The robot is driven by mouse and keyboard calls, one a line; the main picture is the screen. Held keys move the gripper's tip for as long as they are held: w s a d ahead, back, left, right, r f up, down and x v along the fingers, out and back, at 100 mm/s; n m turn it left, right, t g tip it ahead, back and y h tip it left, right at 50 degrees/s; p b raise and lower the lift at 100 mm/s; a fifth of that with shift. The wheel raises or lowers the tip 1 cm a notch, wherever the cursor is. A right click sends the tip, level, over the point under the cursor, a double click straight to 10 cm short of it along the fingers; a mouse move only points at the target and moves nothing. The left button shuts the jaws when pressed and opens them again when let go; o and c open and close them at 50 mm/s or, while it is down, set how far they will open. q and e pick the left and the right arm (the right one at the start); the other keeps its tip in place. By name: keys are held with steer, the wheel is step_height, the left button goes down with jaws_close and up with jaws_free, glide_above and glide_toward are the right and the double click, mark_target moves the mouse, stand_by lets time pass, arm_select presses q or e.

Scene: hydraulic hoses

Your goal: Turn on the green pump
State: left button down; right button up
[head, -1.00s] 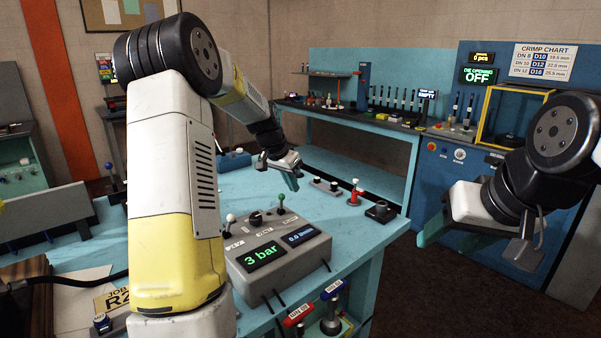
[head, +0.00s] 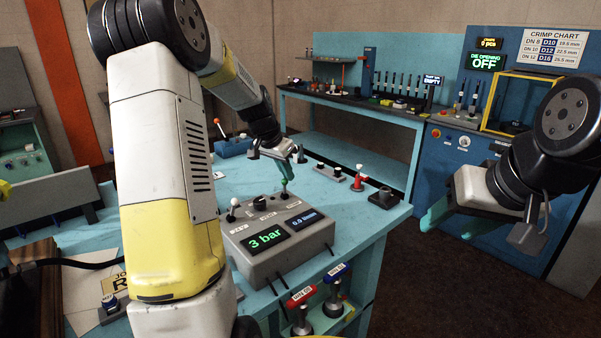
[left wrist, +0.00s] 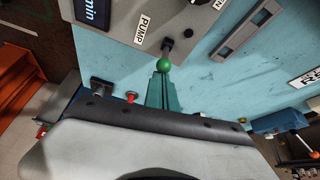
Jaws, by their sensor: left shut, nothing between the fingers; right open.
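The grey control box (head: 283,258) stands on the teal bench, with displays reading "3 bar" and what looks like 0.0. Its green-balled lever (left wrist: 163,65) sits by the "PUMP" label (left wrist: 145,29) in the left wrist view. In the head view the lever is at the box's back edge, partly covered by my left gripper (head: 285,180). The left gripper's teal fingers are shut and empty, with their tips right at the green ball; I cannot tell whether they touch it. My right gripper (head: 437,214) is open and empty, off to the right beyond the bench.
A white-knobbed lever (head: 233,204) stands on the box's left side. A red-topped part (head: 358,180) and a dark block (head: 383,197) lie at the bench's right.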

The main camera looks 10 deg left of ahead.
arm_select(q)
steer(key=shift+s+a, duration=0.55)
steer(key=shift+s, duration=0.15)
steer(key=shift+w+d+f, duration=0.15)
steer(key=shift+w+d, duration=0.35)
steer(key=shift+w, duration=0.15)
